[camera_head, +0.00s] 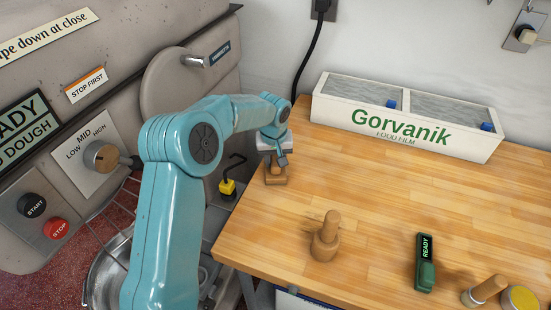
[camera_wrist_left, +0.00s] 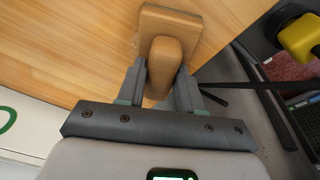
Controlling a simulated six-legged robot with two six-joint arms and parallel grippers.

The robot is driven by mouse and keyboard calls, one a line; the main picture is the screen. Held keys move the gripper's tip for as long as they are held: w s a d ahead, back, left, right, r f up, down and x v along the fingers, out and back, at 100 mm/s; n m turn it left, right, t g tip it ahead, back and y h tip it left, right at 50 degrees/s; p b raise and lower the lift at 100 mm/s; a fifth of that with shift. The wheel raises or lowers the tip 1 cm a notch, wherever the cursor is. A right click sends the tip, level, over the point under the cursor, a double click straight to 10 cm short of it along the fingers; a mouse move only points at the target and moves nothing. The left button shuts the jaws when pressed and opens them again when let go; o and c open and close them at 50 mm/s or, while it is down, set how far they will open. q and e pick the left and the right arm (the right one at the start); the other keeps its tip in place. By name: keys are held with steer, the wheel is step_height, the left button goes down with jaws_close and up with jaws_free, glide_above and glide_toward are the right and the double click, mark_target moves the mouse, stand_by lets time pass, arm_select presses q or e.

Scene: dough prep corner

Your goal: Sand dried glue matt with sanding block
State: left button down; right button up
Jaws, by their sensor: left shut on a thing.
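A wooden block with an upright handle, which looks like the sanding block (camera_head: 275,179), is at the left edge of the wooden table. It also shows in the left wrist view (camera_wrist_left: 187,22), with its flat base beyond the handle. My left gripper (camera_head: 273,160) is above it, shut on the handle, with one finger on each side in the left wrist view (camera_wrist_left: 158,80). The base looks on or very close to the tabletop; I cannot tell if it touches. I cannot make out any dried glue. My right gripper is not in view.
On the table (camera_head: 380,215) stand a wooden peg-like tool (camera_head: 326,240), a green device reading READY (camera_head: 425,262), another wooden-handled tool (camera_head: 485,290) and a yellow-topped round item (camera_head: 520,298). A white Gorvanik box (camera_head: 405,125) lines the back. A grey machine (camera_head: 100,130) stands left.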

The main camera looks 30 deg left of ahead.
arm_select(q)
steer(key=shift+w+d+r, duration=0.15)
steer(key=shift+d, duration=0.4)
steer(key=shift+w+d+r, duration=0.1)
steer(key=shift+d, duration=0.4)
steer(key=shift+a, duration=0.15)
steer(key=shift+s+a+f, duration=0.1)
steer(key=shift+a, duration=0.4)
steer(key=shift+s+a+f, duration=0.1)
steer(key=shift+a, duration=0.35)
steer(key=shift+r, duration=0.2)
steer(key=shift+r+p, duration=1.4)
steer(key=shift+r, duration=0.95)
